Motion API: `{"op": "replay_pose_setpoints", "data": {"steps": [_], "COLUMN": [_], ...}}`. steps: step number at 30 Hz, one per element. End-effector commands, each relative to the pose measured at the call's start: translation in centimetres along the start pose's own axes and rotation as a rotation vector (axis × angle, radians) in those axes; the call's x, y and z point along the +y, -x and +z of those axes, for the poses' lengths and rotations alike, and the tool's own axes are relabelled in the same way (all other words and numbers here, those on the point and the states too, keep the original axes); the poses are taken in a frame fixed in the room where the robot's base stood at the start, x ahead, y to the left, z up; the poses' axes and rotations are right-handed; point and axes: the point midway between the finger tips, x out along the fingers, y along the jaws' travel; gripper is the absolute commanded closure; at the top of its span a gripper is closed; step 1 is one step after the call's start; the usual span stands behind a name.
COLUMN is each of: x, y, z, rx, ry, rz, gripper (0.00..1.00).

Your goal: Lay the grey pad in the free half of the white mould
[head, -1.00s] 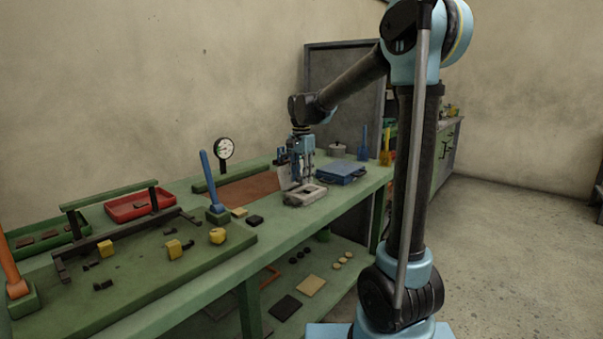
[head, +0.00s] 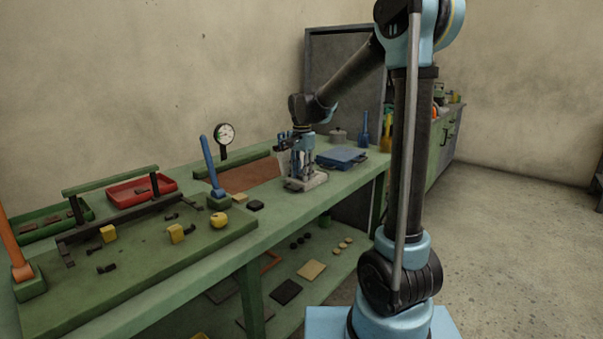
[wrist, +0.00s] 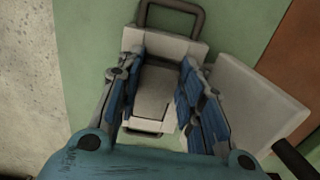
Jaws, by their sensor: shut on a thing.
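The white mould (head: 308,184) lies on the green bench below my gripper (head: 301,172). In the wrist view, its pale body (wrist: 155,42) shows beyond the fingertips, with a dark loop handle at the far end. A pale flat leaf (wrist: 258,98) extends to the right, like an opened lid. My gripper (wrist: 160,82) has blue-padded fingers and is shut on the grey pad (wrist: 154,88), which lies between them over the mould. I cannot tell whether the pad touches the mould floor. The fingers hide much of the mould's sides.
A blue flat case (head: 342,157) lies just right of the mould, with a lidded pot (head: 338,135) behind it. A blue lever (head: 212,170) stands further left. The bench's front edge is close to the mould.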

Motion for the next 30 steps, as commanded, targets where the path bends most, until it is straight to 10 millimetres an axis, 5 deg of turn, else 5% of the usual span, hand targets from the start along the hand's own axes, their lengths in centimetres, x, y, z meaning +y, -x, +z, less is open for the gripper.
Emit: {"op": "replay_pose_setpoints", "data": {"steps": [26,27,30], "x": [0.26,0.26,0.27], "y": [-0.52,-0.52,-0.48], "z": [0.15,0.16,0.21], "rx": [-0.004,-0.004,-0.003], "ry": [-0.001,-0.001,-0.001], "rz": [0.002,0.003,0.002], "gripper": [0.83,0.56,0.42]}}
